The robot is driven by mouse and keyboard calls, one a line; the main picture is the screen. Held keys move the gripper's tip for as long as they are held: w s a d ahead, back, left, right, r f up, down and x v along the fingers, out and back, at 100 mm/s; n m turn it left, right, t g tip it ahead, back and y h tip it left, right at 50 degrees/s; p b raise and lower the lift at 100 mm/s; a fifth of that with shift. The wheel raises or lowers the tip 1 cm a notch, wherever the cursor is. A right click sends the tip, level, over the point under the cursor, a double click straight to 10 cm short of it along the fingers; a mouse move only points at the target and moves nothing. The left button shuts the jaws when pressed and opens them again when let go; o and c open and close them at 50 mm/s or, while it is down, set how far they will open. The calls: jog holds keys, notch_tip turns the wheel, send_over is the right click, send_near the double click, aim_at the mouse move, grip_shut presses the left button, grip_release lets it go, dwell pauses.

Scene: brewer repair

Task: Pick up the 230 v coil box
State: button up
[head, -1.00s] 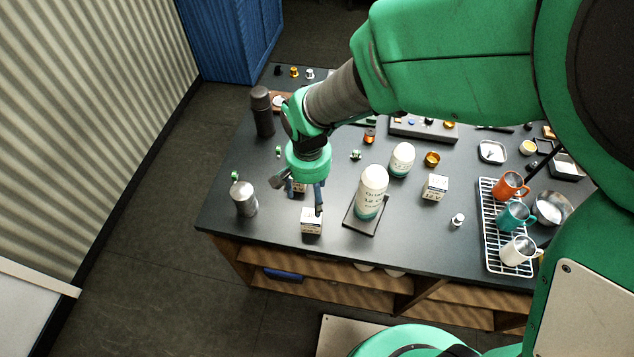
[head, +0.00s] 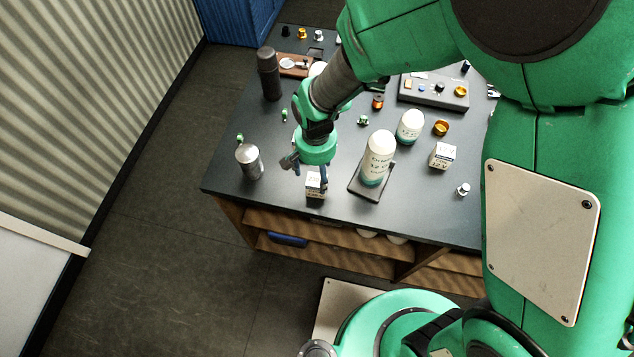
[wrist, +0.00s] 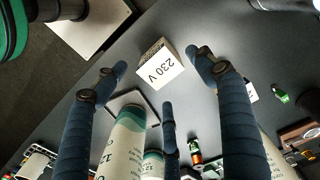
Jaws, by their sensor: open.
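The 230 V coil box (wrist: 158,70) is a small white-topped carton with its label reading upside down in the wrist view. In the head view the box (head: 315,190) stands near the table's front edge, partly behind a finger. My gripper (head: 308,170) is right above it, pointing down. In the wrist view my gripper (wrist: 160,85) has its blue fingers spread wide, with the box lying between and beyond their tips. The gripper is open and empty. I cannot tell whether any finger touches the box.
A large white bottle (head: 377,160) stands on a dark pad (head: 361,188) right of the box. A metal canister (head: 249,162) stands to the left. A 12 V box (head: 442,157) and a smaller bottle (head: 410,127) stand further right. The table's front edge (head: 290,202) is close.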

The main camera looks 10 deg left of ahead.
aim_at(317, 180)
jog(key=shift+f, duration=0.15)
jog(key=shift+w+f, duration=0.1)
jog(key=shift+f, duration=2.45)
jog(key=c, duration=1.5)
